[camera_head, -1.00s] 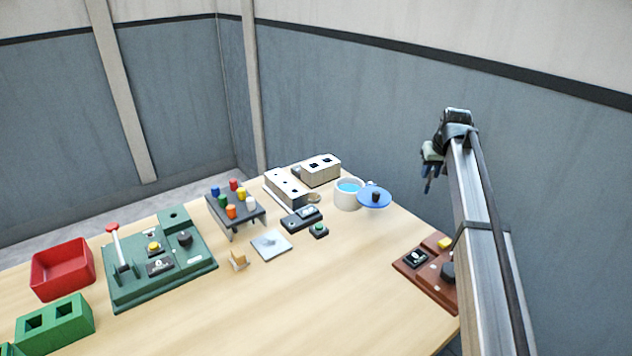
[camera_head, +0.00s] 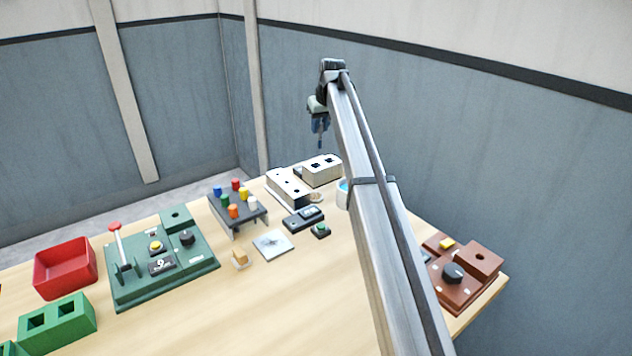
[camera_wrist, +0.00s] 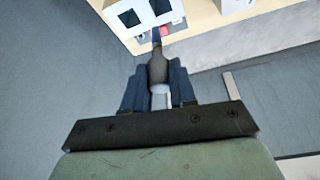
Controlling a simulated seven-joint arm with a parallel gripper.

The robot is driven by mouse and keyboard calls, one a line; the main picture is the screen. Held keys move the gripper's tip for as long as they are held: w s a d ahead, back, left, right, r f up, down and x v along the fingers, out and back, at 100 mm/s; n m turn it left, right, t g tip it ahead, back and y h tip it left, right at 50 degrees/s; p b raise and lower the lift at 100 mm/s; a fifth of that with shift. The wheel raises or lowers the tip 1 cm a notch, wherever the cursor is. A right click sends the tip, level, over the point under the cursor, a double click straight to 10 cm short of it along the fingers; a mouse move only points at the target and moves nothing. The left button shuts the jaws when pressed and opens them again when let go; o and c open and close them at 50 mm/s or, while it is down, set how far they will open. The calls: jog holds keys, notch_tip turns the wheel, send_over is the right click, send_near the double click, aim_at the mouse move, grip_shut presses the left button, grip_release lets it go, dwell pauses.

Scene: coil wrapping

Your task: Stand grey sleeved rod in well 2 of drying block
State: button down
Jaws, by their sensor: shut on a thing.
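My gripper (camera_head: 319,138) is raised in the air, in front of the back wall as seen in the head view. In the wrist view its dark blue fingers (camera_wrist: 159,92) are shut on the grey sleeved rod (camera_wrist: 157,68), which points away from the camera. The rod shows a dark grey sleeve and a paler part between the fingers. A white block (camera_head: 322,172) with two square wells stands at the table's back edge; it also shows at the top of the wrist view (camera_wrist: 144,22), beyond the rod. The rod is outside its wells. No well numbers are readable.
A white block with round holes (camera_head: 287,188) stands beside it. A white pot (camera_head: 342,195) is partly hidden by my arm.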

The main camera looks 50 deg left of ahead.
jog(key=shift+s+a, duration=0.35)
jog(key=shift+a, duration=0.05)
jog(key=shift+s+a+f, duration=0.1)
jog(key=shift+f, duration=0.05)
notch_tip(320, 180, down, 10)
jog(key=shift+r, duration=0.25)
jog(key=shift+f, duration=0.6)
jog(key=c, duration=0.9)
grip_release()
jog(key=shift+r, duration=0.1)
jog(key=shift+r, duration=0.25)
jog(key=v, duration=1.2)
jog(key=shift+r, duration=0.25)
